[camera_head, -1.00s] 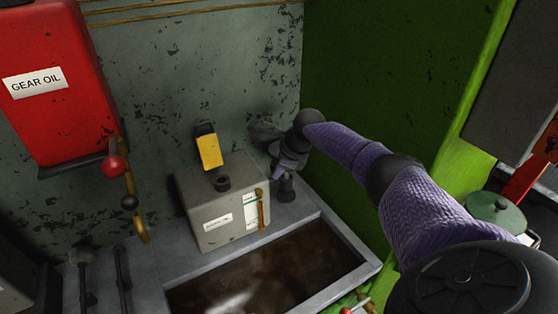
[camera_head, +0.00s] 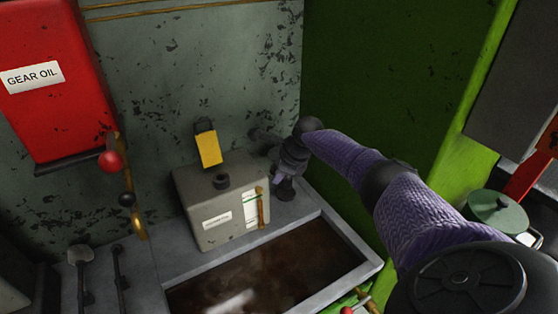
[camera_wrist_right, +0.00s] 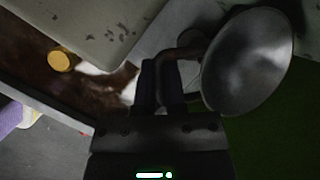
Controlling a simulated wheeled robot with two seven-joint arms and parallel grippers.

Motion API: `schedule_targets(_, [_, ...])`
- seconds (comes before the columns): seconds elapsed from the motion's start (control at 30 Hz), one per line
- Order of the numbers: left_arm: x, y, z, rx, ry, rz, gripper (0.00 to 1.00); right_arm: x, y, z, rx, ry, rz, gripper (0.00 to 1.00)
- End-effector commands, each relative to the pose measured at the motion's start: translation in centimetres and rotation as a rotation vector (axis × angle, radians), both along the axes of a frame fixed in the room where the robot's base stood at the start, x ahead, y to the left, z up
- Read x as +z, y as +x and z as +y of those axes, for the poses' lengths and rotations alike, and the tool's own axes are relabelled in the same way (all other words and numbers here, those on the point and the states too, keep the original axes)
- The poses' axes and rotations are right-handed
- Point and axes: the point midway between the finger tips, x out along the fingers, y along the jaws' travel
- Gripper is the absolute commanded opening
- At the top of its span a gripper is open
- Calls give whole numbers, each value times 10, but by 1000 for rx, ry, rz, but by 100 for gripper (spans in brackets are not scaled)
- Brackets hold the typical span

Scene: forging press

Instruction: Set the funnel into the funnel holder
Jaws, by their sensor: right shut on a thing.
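The funnel (camera_wrist_right: 248,60) is a grey metal cone with a wide round mouth, seen in the right wrist view. A thin brownish curved piece beside the cone runs to my right gripper's fingers. My right gripper (camera_wrist_right: 165,80) is shut on the funnel at this edge. In the head view my right gripper (camera_head: 283,187) is at the back corner of the tank, right of the grey box. The funnel is not clear there, as the hand and dark shadow hide it. I cannot make out the funnel holder for certain. My left gripper is not in view.
The grey box (camera_head: 205,222) has a black cap (camera_head: 221,181) and a yellow flap (camera_head: 209,149). In front lies an open tank of brown liquid (camera_head: 270,265). A red gear oil container (camera_head: 55,120) hangs at left. A green-lidded pot (camera_head: 497,210) is at right.

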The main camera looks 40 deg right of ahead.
Motion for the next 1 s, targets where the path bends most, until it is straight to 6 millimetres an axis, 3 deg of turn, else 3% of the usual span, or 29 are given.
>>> schedule_targets(0.6, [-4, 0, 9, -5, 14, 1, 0, -10, 0, 0, 0, 0, 0, 0])
schedule_targets(0.63, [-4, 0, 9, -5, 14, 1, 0, -10, 0, 0, 0, 0, 0, 18])
schedule_targets(0.8, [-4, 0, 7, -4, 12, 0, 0, -10, 0, 0, 0, 0, 0, 54])
schedule_targets(1.0, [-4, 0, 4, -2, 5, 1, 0, -10, 0, 0, -1, 0, 1, 54])
